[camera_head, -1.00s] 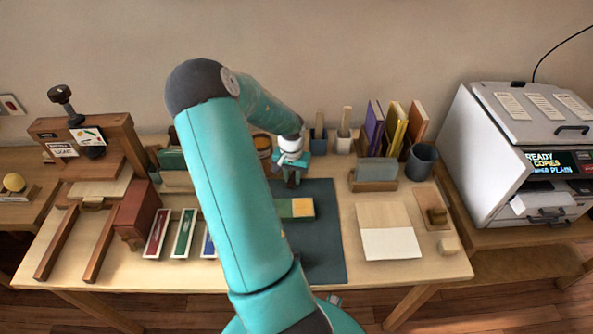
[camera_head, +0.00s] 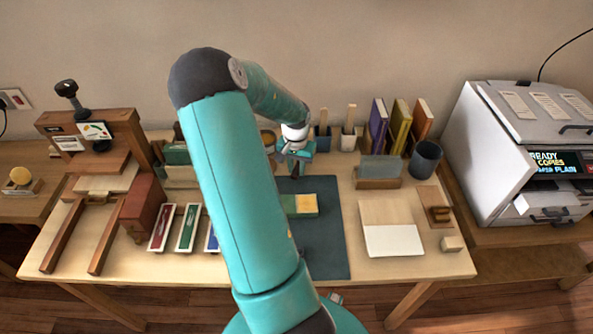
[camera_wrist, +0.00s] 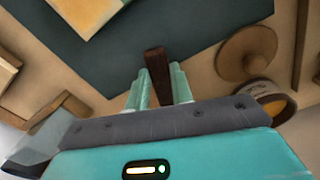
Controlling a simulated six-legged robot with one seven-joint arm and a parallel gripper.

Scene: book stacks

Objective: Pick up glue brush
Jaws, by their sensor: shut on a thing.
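My gripper (camera_wrist: 158,82) is shut on a dark brown wooden handle (camera_wrist: 157,68), which I take to be the glue brush. The handle sits between the two teal fingers in the wrist view; its far end and any bristles are hidden. In the head view my gripper (camera_head: 294,163) is above the back part of the dark mat (camera_head: 325,240), and the brush cannot be made out clearly there.
A pot with amber contents (camera_wrist: 275,106) and a round wooden lid-like piece (camera_wrist: 247,54) lie close to my gripper's right in the wrist view. A green and yellow book (camera_head: 300,205) lies on the mat. Cups, upright books (camera_head: 400,125) and a grey cup (camera_head: 425,160) stand at the back right.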

